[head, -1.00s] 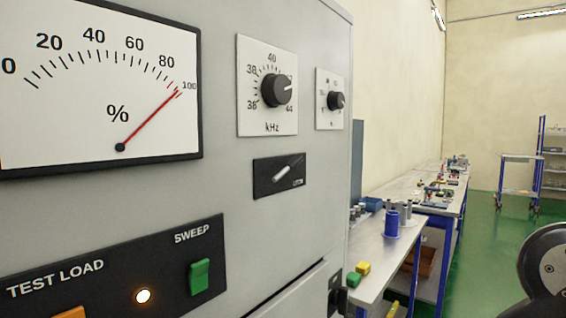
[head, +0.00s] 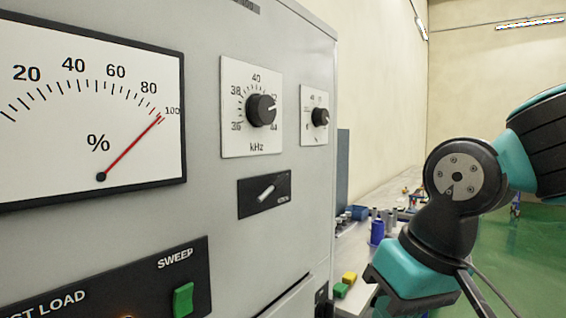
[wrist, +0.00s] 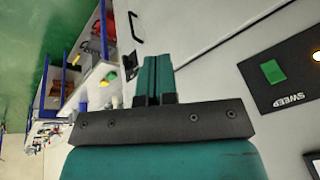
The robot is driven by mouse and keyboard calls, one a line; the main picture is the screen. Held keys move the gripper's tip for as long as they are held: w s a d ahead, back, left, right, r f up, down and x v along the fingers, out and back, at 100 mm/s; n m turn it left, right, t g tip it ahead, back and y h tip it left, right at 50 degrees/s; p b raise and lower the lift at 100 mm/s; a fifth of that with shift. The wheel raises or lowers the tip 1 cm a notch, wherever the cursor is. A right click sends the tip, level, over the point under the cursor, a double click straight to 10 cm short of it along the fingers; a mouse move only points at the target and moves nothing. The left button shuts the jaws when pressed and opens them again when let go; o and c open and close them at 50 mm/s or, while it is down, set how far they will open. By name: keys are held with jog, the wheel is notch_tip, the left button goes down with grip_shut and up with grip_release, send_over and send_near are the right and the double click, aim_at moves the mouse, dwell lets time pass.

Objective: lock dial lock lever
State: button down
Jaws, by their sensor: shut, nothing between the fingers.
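The dial lock lever (head: 265,194) is a short white lever on a black plate below the kHz dial (head: 261,109). It slants from lower left to upper right; the small label beside it is too small to read. My gripper (wrist: 154,64) is shut and empty in the wrist view, its two teal fingers side by side. The lever is not visible in the wrist view. In the head view my arm is at the right, apart from the lever, and my fingertips are not visible.
The grey cabinet (head: 225,235) carries a percent meter (head: 60,150), a smaller dial (head: 320,117) and a green SWEEP switch (head: 183,299), also in the wrist view (wrist: 272,70). A bench with green and yellow blocks (head: 348,278) stands right of the cabinet.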

jog(key=w+a+r+m+t+p, duration=0.1)
jog(key=w+a+r+m+t, duration=0.2)
jog(key=r, duration=0.5)
jog(key=w+a+r+m+p, duration=0.2)
jog(key=w+r, duration=0.4)
jog(key=r, duration=0.1)
jog(key=m+t+p, duration=0.1)
jog(key=m+t, duration=0.1)
jog(key=m, duration=0.3)
send_near(281, 178)
jog(key=v, duration=0.6)
jog(key=shift+s+r, duration=0.1)
jog(key=shift+r, duration=0.15)
jog(key=p+x, duration=0.5)
jog(key=x, duration=0.9)
jog(key=shift+f, duration=0.1)
